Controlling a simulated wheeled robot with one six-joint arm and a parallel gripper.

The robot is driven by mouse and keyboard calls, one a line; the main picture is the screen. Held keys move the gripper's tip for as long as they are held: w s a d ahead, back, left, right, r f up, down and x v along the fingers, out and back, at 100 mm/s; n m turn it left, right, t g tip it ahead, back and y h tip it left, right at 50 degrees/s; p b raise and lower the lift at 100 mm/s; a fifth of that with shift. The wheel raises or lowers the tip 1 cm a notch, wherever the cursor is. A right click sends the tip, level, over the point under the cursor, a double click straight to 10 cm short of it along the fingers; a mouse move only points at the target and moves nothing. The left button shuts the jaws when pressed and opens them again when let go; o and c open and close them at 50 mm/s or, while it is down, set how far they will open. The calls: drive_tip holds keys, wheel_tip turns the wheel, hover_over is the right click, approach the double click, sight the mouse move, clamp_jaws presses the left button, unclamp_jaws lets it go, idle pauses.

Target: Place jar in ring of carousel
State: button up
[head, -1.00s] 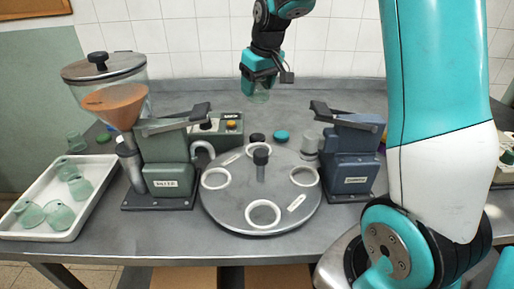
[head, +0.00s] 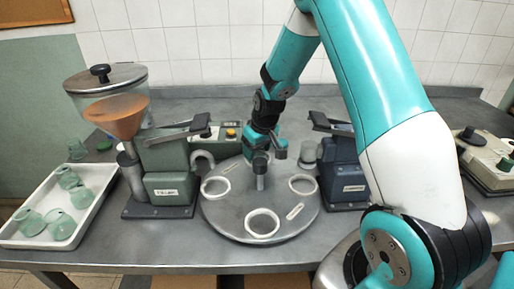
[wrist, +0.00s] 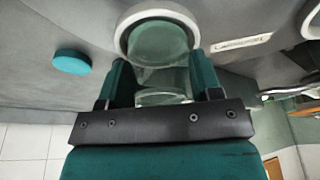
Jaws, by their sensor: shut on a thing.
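My gripper (head: 262,147) is at the far side of the grey carousel (head: 228,216), behind its central post (head: 260,178). In the wrist view, my gripper (wrist: 162,80) is shut on a clear greenish glass jar (wrist: 160,76) between its two fingers. The jar's far end shows inside the outline of a white ring (wrist: 125,38) on the carousel. I cannot tell whether it rests in the ring or hangs just above. In the head view my gripper and the post hide the jar and that far ring. Left (head: 215,187), right (head: 303,185) and front (head: 262,223) rings look empty.
A green machine with a hopper (head: 122,115) stands left of the carousel, a blue machine (head: 345,175) right of it. A white tray (head: 85,222) of glass jars lies far left. A teal lid (wrist: 71,62) lies beside the carousel.

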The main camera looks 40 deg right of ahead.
drive_tip(key=shift+f, duration=0.1)
drive_tip(key=o, duration=0.9)
drive_tip(key=shift+o, duration=0.2)
drive_tip(key=v, duration=1.2)
drive_tip(key=s+a+r+n+y, duration=0.1)
drive_tip(key=s+a+r, duration=0.1)
drive_tip(key=a, duration=0.3)
drive_tip(key=s+a+r+n+y, duration=0.1)
drive_tip(key=s+a+r, duration=0.15)
drive_tip(key=a, duration=0.35)
drive_tip(key=s+a+r+n+g+y, duration=0.1)
drive_tip(key=s+a+n, duration=0.1)
drive_tip(key=s+a, duration=0.4)
drive_tip(key=s+a+r+n+g+y, duration=0.1)
drive_tip(key=s+a, duration=0.6)
drive_tip(key=s, duration=0.8)
drive_tip(key=shift+a+r+n+g+b, duration=0.2)
drive_tip(key=shift+r+n+g+b, duration=0.2)
drive_tip(key=shift+n+g, duration=0.2)
